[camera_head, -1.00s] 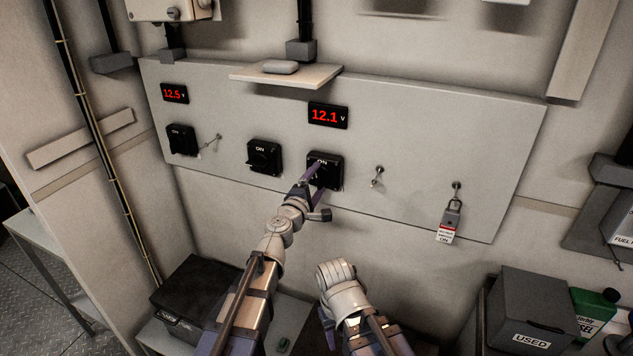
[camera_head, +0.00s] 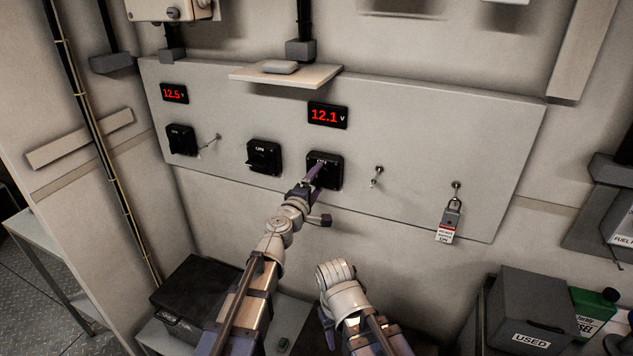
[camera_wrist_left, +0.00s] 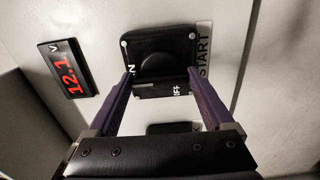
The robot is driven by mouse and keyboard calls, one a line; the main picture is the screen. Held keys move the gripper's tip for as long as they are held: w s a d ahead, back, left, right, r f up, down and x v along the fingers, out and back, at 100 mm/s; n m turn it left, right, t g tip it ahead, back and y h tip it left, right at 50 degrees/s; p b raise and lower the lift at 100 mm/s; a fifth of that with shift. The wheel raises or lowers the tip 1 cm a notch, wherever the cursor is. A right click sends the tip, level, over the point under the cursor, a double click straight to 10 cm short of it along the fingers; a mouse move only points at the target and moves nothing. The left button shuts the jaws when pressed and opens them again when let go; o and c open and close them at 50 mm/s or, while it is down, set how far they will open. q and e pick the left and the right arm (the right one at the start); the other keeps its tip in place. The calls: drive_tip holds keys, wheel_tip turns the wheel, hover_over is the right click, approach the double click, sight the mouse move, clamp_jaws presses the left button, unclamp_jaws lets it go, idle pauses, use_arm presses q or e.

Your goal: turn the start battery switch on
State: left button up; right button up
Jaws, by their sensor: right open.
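The start battery switch (camera_head: 325,168) is a black square unit with a round knob on the grey panel, under the 12.1 V display. In the left wrist view it (camera_wrist_left: 160,60) fills the upper middle, with START lettering beside it and ON and OFF marks on its plate. My left gripper (camera_head: 316,169) is at its front. The left wrist view shows its two purple fingers (camera_wrist_left: 160,72) apart, one on each side of the knob; whether they touch it, I cannot tell. My right gripper (camera_head: 328,325) is low in the middle, open, well away from the panel, its fingers mostly hidden.
Two other black switches (camera_head: 264,157) (camera_head: 181,140) sit left on the panel (camera_head: 420,140). Small metal toggles flank them, and a tagged padlock (camera_head: 452,215) hangs at right. A small shelf (camera_head: 285,75) juts out above. Dark boxes (camera_head: 538,310) stand below right.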

use_arm(q)
drive_tip(key=shift+o, duration=1)
drive_tip(key=shift+s, duration=0.1)
drive_tip(key=v, duration=0.7)
drive_tip(key=shift+s, duration=0.35)
drive_tip(key=shift+a, duration=0.1)
